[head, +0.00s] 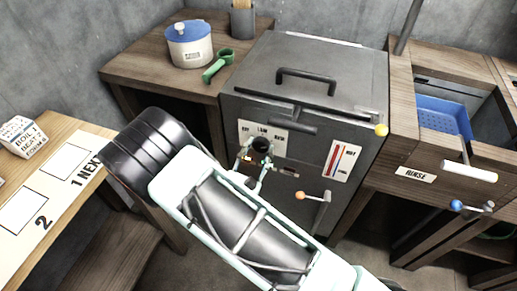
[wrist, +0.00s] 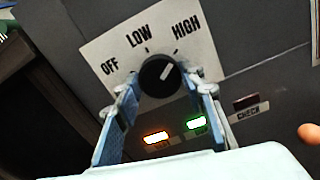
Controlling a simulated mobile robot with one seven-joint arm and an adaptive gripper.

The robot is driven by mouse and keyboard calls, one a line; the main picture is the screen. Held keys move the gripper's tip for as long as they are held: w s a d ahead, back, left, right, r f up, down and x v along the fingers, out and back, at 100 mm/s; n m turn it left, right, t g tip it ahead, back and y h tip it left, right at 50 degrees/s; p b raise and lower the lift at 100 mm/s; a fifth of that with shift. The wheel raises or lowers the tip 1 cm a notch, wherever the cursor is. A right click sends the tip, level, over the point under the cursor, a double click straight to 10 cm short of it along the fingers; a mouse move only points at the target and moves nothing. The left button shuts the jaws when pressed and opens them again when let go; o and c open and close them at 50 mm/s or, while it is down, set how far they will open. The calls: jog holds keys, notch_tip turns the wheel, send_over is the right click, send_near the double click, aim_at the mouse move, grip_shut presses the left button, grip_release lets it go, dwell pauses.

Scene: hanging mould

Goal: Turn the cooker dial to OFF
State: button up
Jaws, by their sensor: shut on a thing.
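The cooker (head: 305,62) is a dark grey box with a black lid handle. Its black round dial (wrist: 160,76) sits on a white plate (wrist: 112,47) marked OFF, LOW and HIGH. The dial's white pointer line points up and right, on the HIGH side. The dial also shows in the head view (head: 262,145), partly covered by my gripper. My gripper (wrist: 165,88) has one blue-grey finger on each side of the dial and is shut on it. How the fingertips touch the dial's sides is partly hidden.
Below the dial, an orange lamp (wrist: 156,137) and a green lamp (wrist: 196,123) are lit. An orange-knobbed lever (head: 312,196) and a yellow knob (head: 381,130) stick out nearby. A blue-white pot (head: 189,50) stands on the left table; a RINSE basin stand (head: 416,174) is right.

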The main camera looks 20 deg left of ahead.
jog(key=n+p, duration=0.3)
jog(key=n, duration=0.2)
jog(key=shift+r+n, duration=0.1)
jog(key=shift+n, duration=0.3)
jog(key=n+p, duration=0.3)
jog(key=n, duration=0.3)
jog(key=n+p, duration=0.1)
jog(key=n, duration=0.4)
jog(key=shift+n+p, duration=0.4)
jog(key=n+p, duration=0.1)
jog(key=n, duration=0.4)
jog(key=shift+n, duration=0.3)
jog(key=o, duration=1.2)
jog(key=shift+c, duration=0.2)
jog(key=s, duration=1.2)
jog(key=shift+a, duration=0.45)
